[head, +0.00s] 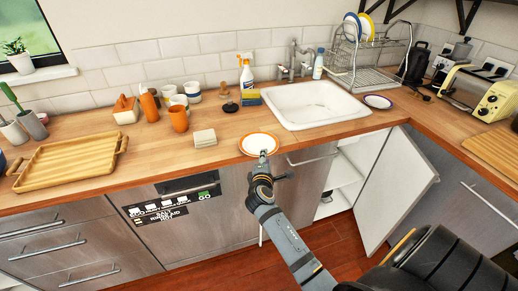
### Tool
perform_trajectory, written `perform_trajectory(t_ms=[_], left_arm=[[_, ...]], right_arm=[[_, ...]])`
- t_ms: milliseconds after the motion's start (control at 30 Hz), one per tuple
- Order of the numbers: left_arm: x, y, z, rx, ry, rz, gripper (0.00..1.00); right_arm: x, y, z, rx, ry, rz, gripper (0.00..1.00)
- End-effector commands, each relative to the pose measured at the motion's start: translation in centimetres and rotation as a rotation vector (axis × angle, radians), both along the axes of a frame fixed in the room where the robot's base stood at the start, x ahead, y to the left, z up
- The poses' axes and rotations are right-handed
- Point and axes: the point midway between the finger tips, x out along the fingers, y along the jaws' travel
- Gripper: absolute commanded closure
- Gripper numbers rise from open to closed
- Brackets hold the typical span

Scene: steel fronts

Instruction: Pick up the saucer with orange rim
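The saucer with an orange rim (252,143) lies on the wooden counter near its front edge, left of the sink's front. It is white inside the rim. My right gripper (264,156) reaches up from the bottom of the head view, with its tip at the saucer's front rim. The tip covers a small part of that rim. The fingers are too small to tell whether they are apart or closed on the rim. My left gripper is not in view.
A stack of beige squares (205,138) lies left of the saucer. The white sink (318,112) is behind it to the right. A purple-rimmed saucer (378,101) lies right of the sink. A cabinet door (397,190) stands open below. A wooden tray (70,166) is at left.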

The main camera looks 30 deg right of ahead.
Motion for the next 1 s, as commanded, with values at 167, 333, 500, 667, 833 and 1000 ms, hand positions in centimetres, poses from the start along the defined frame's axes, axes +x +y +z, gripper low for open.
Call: perform_trajectory(t_ms=[167, 333, 500, 667, 833, 1000], left_arm=[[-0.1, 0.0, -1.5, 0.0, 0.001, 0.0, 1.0], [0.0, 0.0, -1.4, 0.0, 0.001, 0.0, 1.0], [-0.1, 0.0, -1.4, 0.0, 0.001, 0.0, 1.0], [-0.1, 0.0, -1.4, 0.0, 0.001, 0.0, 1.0], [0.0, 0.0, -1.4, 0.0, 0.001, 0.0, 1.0], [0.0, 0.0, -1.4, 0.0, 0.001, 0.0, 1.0]], right_arm=[[1.9, -1.4, -0.9, -0.002, 0.0, 0.001, 0.66], [2.0, -1.5, -0.7, 0.002, 0.0, 0.0, 0.66], [2.0, -1.5, -0.7, 0.002, 0.0, 0.0, 0.8], [2.0, -1.5, -0.8, 0.001, 0.001, 0.001, 1.0], [2.0, -1.5, -0.7, 0.001, -0.001, 0.001, 1.0], [2.0, -1.5, -0.6, 0.0, -0.002, 0.001, 1.0]])
